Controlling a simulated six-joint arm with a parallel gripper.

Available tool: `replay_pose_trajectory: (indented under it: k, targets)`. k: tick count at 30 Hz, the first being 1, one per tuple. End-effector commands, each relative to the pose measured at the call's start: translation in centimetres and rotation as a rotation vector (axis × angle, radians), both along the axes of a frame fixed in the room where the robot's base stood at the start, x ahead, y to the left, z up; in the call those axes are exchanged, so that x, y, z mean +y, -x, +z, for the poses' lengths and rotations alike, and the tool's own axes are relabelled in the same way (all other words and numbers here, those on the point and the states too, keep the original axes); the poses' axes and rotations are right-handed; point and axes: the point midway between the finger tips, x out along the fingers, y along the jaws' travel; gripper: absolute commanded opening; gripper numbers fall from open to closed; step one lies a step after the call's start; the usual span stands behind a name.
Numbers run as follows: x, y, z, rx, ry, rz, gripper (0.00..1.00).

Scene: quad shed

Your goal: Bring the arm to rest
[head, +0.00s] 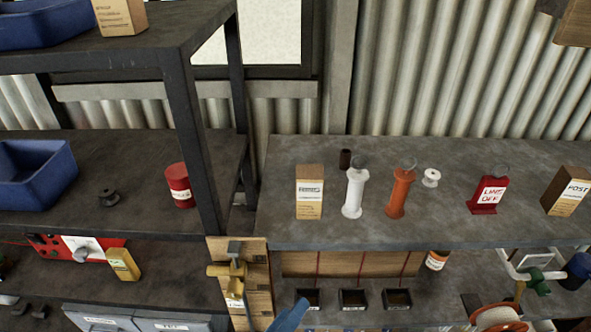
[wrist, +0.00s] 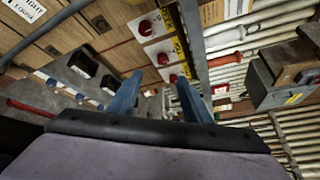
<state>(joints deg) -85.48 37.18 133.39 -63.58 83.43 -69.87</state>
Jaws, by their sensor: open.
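My gripper (wrist: 160,82) shows in the wrist view as two blue fingers standing well apart, with nothing between them. It is tilted, looking across a wooden panel (wrist: 122,61) with red knobs (wrist: 163,57) and a corrugated wall. In the head view, a blue piece that looks like part of my gripper (head: 289,317) shows at the bottom edge, below the bench top and in front of the lower shelf. The rest of my arm is out of that view. I cannot tell whether the fingers touch anything.
The bench top (head: 385,234) holds a white post (head: 354,190), an orange post (head: 400,193), a red sign (head: 488,195) and boxes. Small black bins (head: 354,300) stand below. A dark shelf frame (head: 190,120) rises at left. A grey box (wrist: 285,85) is at right in the wrist view.

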Motion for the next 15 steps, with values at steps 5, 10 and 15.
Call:
replay_pose_trajectory:
  k: [5, 10, 15]
  targets:
    - [-8.2, 0.0, -2.4, -0.023, -0.340, -0.479, 0.45]
    - [-13.2, 2.2, -4.7, -0.142, -0.655, -0.940, 0.45]
    - [-15.5, 4.7, -6.8, -0.351, -0.950, -1.402, 0.45]
